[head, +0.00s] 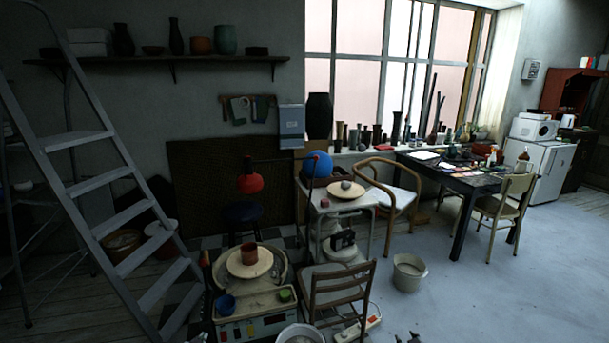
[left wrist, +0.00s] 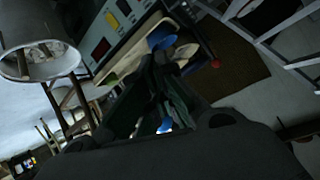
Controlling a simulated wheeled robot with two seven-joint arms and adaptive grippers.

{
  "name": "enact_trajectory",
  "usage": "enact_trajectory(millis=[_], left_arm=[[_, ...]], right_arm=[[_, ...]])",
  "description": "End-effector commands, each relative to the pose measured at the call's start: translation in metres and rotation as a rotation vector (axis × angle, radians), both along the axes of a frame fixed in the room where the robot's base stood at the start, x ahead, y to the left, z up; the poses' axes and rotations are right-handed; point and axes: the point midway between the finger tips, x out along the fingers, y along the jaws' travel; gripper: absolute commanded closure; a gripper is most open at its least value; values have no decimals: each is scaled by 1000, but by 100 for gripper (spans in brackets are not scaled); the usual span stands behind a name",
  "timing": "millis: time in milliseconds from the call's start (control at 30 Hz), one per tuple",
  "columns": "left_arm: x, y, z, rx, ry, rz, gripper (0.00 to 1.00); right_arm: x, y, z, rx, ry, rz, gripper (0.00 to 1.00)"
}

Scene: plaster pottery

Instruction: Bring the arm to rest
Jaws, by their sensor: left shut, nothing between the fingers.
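My left gripper (left wrist: 165,122) shows in the left wrist view as dark fingers closed together, with nothing held. A small bright blue patch shows by the fingers; I cannot tell what it is. In the head view only small, dark bits show at the bottom edge, left of the middle, and I cannot make out the fingers there. Small grey-brown tips (head: 407,339) at the bottom edge, right of the middle, look like part of my right gripper, mostly cut off. No object is seen in them.
A wooden chair (head: 338,290), a white bucket (head: 409,272) and a stepladder (head: 103,180) stand around. A table (head: 462,180) stands further back. The floor at right is clear.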

Motion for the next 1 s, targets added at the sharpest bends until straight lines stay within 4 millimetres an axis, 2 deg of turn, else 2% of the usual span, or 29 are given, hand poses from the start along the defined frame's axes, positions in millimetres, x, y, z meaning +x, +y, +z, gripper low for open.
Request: enact_trajectory(millis=[33,200,367,500,700,1000], left_arm=[[-16,-2,-20,-3,33,1,100],[-68,-7,-79,-11,135,7,100],[-122,-11,-130,-17,229,11,100],[-173,-15,-170,-22,313,16,100],[-250,-22,-221,-30,430,22,100],[-375,-33,-281,-39,606,29,100]], right_arm=[[-16,2,-20,3,33,-1,60],[-68,6,-79,10,135,-7,60],[-122,11,-130,17,230,-11,60],[-173,15,-170,22,312,-16,60],[-249,22,-221,29,430,-21,60],[-374,33,-281,38,606,-29,60]])
